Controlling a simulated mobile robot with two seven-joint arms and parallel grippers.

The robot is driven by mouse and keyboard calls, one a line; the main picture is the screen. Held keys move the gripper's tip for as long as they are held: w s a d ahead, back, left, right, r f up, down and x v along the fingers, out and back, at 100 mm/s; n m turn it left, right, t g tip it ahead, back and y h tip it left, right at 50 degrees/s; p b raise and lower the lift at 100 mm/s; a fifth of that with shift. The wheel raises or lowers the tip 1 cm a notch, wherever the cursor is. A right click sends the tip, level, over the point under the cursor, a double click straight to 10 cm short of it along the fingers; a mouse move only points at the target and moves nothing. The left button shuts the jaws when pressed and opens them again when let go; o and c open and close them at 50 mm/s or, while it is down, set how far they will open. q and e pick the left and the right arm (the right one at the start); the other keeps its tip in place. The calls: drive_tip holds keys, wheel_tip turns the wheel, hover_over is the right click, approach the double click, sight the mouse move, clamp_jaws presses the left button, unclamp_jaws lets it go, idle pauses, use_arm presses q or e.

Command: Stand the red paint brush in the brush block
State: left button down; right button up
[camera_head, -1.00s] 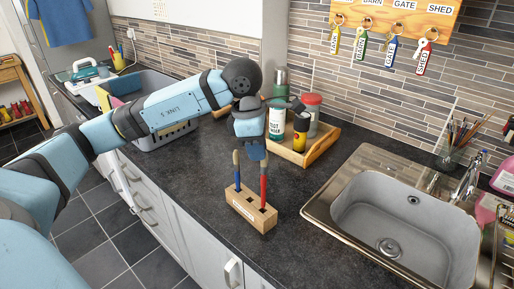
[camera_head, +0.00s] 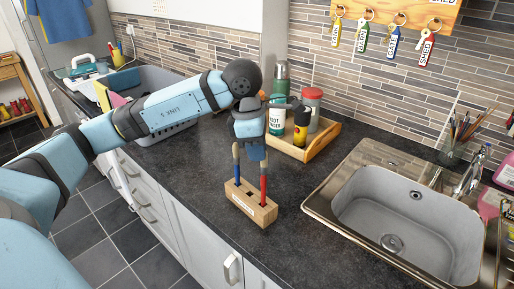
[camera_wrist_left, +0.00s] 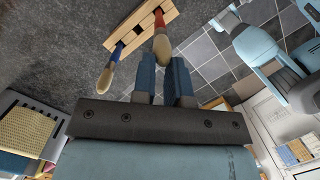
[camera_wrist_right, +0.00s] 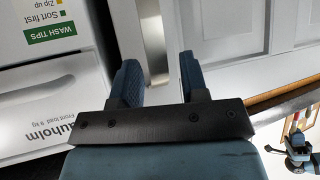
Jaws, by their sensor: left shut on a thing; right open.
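The wooden brush block (camera_head: 246,206) stands on the dark worktop, left of the sink. The red paint brush (camera_head: 263,182) is upright at the block's right end. Its handle's lower end appears to be in a slot there. My left gripper (camera_head: 257,157) is above the block, shut on the red brush, and hides its upper part. In the left wrist view the red brush (camera_wrist_left: 159,22) has its bristles towards the fingers (camera_wrist_left: 163,75). A blue brush (camera_head: 236,165) stands at the block's left end. My right gripper (camera_wrist_right: 158,75) is open and empty, facing white cabinet fronts.
A wooden tray (camera_head: 318,145) with bottles stands behind the gripper. The sink (camera_head: 340,215) is to the right, with a jar of brushes (camera_head: 452,150) behind it. A grey basket (camera_head: 165,137) stands at the left. The worktop in front of the sink is clear.

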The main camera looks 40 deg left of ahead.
use_arm(q)
drive_tip(key=shift+f+b, duration=0.75)
drive_tip(key=shift+f, duration=0.15)
use_arm(e)
drive_tip(key=shift+f, duration=0.8)
use_arm(q)
drive_tip(key=shift+f+b, duration=0.6)
drive_tip(key=shift+f, duration=0.1)
use_arm(e)
drive_tip(key=shift+f, duration=0.7)
use_arm(q)
drive_tip(key=shift+f, duration=0.1)
use_arm(e)
drive_tip(key=shift+f, duration=0.1)
use_arm(q)
drive_tip(key=c, duration=1.1)
unclamp_jaws()
drive_tip(key=r, duration=0.4)
drive_tip(key=s+a+r, duration=0.1)
drive_tip(key=r, duration=0.4)
drive_tip(key=a+r, duration=0.1)
drive_tip(key=r, duration=0.4)
drive_tip(key=shift+s, duration=0.15)
use_arm(e)
drive_tip(key=shift+w+a+r, duration=0.15)
drive_tip(key=shift+r, duration=0.45)
drive_tip(key=shift+w+a+r, duration=0.15)
drive_tip(key=shift+r, duration=0.4)
drive_tip(key=shift+m, duration=0.3)
